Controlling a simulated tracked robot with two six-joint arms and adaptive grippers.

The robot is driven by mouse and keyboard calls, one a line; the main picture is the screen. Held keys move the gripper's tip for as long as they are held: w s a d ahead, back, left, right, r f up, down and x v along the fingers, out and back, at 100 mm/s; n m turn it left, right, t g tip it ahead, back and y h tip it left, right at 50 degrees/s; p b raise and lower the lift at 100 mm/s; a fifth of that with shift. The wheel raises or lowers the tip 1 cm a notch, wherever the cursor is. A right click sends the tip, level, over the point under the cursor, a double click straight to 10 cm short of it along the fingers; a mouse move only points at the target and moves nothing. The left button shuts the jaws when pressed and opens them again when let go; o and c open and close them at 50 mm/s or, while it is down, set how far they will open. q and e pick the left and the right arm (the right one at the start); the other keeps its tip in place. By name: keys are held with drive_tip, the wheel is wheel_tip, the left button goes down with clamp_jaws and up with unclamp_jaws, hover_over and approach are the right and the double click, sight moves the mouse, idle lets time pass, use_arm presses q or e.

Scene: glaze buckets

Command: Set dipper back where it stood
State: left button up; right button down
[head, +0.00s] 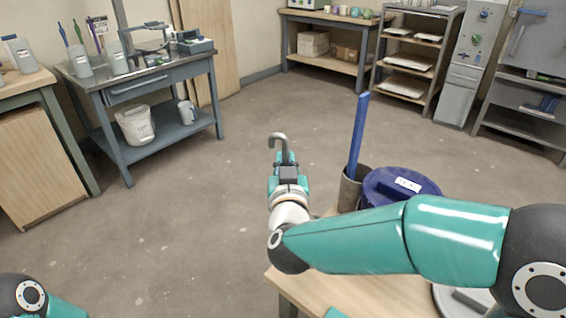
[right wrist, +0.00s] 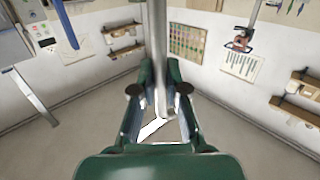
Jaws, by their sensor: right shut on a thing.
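My right gripper (head: 285,160) points away from me over the open floor, left of the wooden table. It is shut on the dipper (head: 278,138), whose grey hooked end stands up beyond the fingers. In the right wrist view the dipper's grey metal shaft (right wrist: 158,45) runs upright between the two green fingers (right wrist: 159,92). The rest of the dipper is hidden behind my gripper in the head view. My left gripper is out of view; only part of that arm shows at the bottom left.
A blue-lidded bucket (head: 385,186) with a white label stands on the wooden table (head: 375,292), partly behind my right arm. Left of it, a brown-grey pot (head: 349,190) holds a tall blue stick (head: 358,130). A grey workbench (head: 160,84) stands back left. The floor between is clear.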

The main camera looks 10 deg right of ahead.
wheel_tip(320, 180, down, 7)
drive_tip(key=b, duration=0.6)
drive_tip(key=shift+a+f, duration=0.2)
drive_tip(key=shift+a, duration=0.05)
drive_tip(key=shift+f, duration=0.4)
drive_tip(key=shift+c, duration=1.6)
unclamp_jaws()
drive_tip(key=s+a+p, duration=0.3)
drive_tip(key=s+a, duration=0.5)
drive_tip(key=s, duration=0.5)
drive_tip(key=shift+s+a+r, duration=0.15)
drive_tip(key=shift+s+r, duration=0.1)
drive_tip(key=shift+s, duration=0.15)
idle(1.1)
